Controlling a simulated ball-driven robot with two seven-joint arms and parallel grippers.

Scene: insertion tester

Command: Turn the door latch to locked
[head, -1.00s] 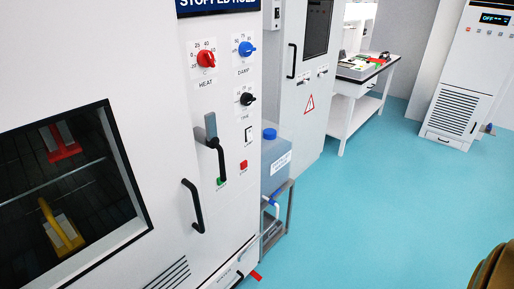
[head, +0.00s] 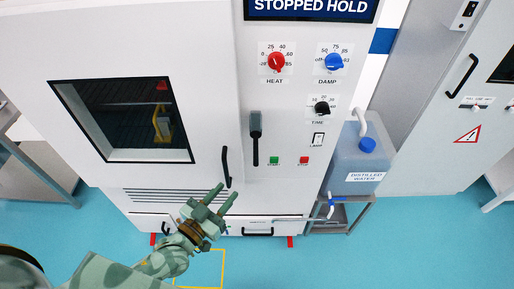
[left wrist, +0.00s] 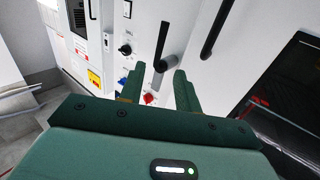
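The door latch (head: 255,138) is a dark lever with a grey upper part on the white cabinet's front, just right of the door. Its lever points straight down in the head view. It also shows as a black bar in the left wrist view (left wrist: 161,45), beyond the fingertips. My left gripper (head: 222,197) is open and empty, below and left of the latch and just under the door handle (head: 226,167). Its two fingers also show apart in the left wrist view (left wrist: 160,90). It touches neither latch nor handle. My right gripper is not in view.
The cabinet has a dark door window (head: 125,120), a red heat knob (head: 276,62), a blue damp knob (head: 333,62), a black time knob (head: 322,108), and green (head: 274,160) and red (head: 304,160) buttons. A distilled water tank (head: 357,165) stands right on a stand. Blue floor lies in front.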

